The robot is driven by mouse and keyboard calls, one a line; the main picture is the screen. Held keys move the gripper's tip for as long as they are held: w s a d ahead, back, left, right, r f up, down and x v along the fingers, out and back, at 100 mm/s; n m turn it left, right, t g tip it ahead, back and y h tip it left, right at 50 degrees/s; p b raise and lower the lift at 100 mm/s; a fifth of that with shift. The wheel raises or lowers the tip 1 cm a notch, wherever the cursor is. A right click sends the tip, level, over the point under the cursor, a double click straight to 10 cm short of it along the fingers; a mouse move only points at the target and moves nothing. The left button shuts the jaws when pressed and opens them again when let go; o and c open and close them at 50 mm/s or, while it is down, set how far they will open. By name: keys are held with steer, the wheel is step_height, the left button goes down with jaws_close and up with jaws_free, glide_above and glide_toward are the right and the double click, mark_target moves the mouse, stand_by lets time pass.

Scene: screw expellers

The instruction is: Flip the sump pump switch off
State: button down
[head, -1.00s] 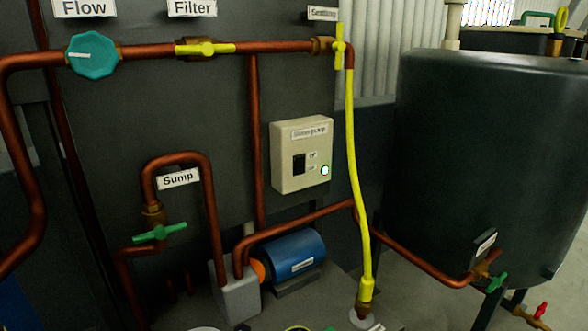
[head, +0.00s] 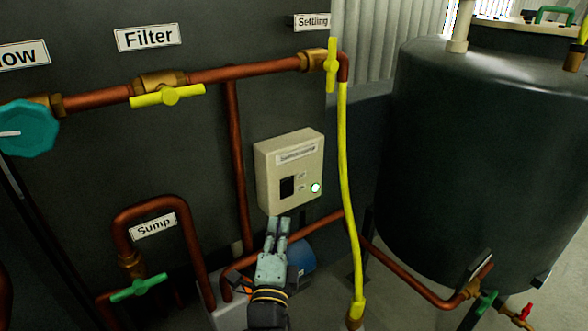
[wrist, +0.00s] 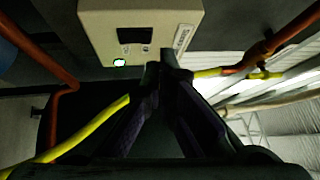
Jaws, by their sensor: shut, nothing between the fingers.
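The sump pump switch box (head: 307,158) is a cream box on the dark panel, and it also shows at the top of the wrist view (wrist: 100,20). Its black switch (head: 287,187) sits left of a lit white-green lamp (head: 315,188); the black switch also shows in the wrist view (wrist: 134,35). I cannot tell the switch position. My gripper (head: 278,226) is shut and empty, just below the box in the head view. In the wrist view its fingertips (wrist: 167,56) are near the box's lower edge; I cannot tell whether they touch.
A yellow hose (head: 348,190) hangs right of the box. Copper pipes (head: 240,165) run left of and below it. The blue pump (head: 301,257) is partly hidden behind my gripper. A dark tank (head: 470,160) stands at the right.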

mark_target(288, 188)
steer(key=d+f, duration=0.1)
steer(key=d+m+h, duration=0.1)
steer(key=d, duration=0.1)
steer(key=d+f+m+g+h, duration=0.1)
steer(key=shift+d+f, duration=0.15)
steer(key=shift+f, duration=0.15)
steer(key=shift+w, duration=0.15)
steer(key=shift+w+a+r+b, duration=0.2)
steer(key=shift+w+b, duration=0.9)
steer(key=shift+w, duration=1.05)
steer(key=shift+w+a+r+b, duration=0.1)
steer(key=shift+w+r+b, duration=0.15)
steer(key=shift+w+b, duration=1.45)
steer(key=shift+w+a+r+b, duration=0.2)
steer(key=shift+w+b, duration=0.35)
steer(key=shift+w, duration=2.1)
